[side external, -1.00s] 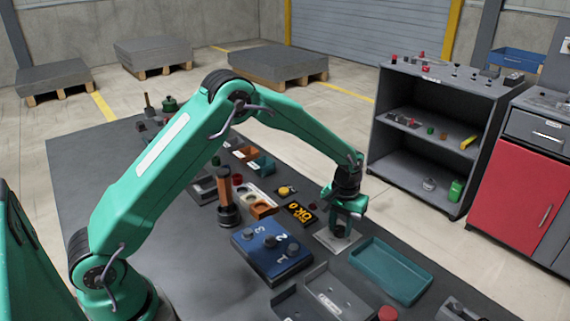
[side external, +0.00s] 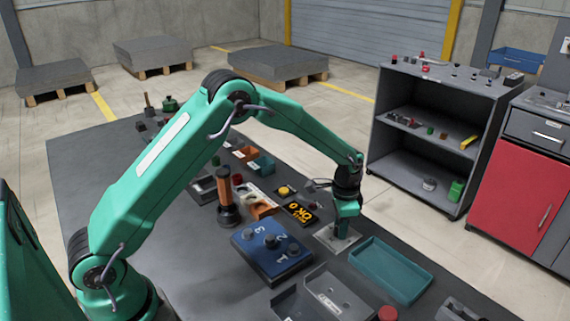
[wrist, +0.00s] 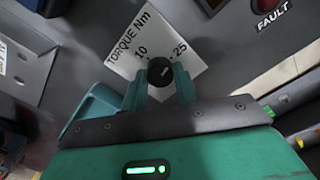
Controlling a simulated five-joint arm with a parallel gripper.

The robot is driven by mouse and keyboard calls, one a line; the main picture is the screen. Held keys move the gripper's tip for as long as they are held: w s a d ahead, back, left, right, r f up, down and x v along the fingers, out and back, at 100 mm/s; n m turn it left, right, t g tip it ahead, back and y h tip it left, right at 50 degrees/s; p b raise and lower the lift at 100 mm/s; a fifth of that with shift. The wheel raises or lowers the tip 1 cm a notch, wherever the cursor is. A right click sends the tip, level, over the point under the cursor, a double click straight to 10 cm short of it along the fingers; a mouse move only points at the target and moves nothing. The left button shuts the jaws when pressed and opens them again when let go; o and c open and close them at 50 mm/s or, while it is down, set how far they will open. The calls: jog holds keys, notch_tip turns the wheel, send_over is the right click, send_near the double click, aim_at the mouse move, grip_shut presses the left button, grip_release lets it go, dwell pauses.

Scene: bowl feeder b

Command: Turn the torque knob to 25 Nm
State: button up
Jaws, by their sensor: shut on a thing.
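The torque knob (wrist: 160,72) is small, round and black, with a small pale mark on its face. It stands on a white plate (wrist: 122,42) printed "TORQUE Nm", with 10 at its left and 25 at its right in the wrist view. The mark is too small for me to tell exactly where it points. My gripper (wrist: 160,84) is shut on the knob, one green finger on each side. In the side view my gripper (side external: 345,229) points down over the plate (side external: 329,238) and hides the knob.
A teal tray (side external: 392,270) lies just right of the plate. A lamp labelled FAULT (wrist: 264,26) is at the wrist view's upper right.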

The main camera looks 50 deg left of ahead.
jog(key=shift+r+m, duration=0.1)
jog(key=shift+m, duration=1)
jog(key=o, duration=1)
jog(key=shift+c, duration=0.2)
notch_tip(320, 180, up, 7)
jog(key=shift+f, duration=0.1)
jog(key=shift+r, duration=0.5)
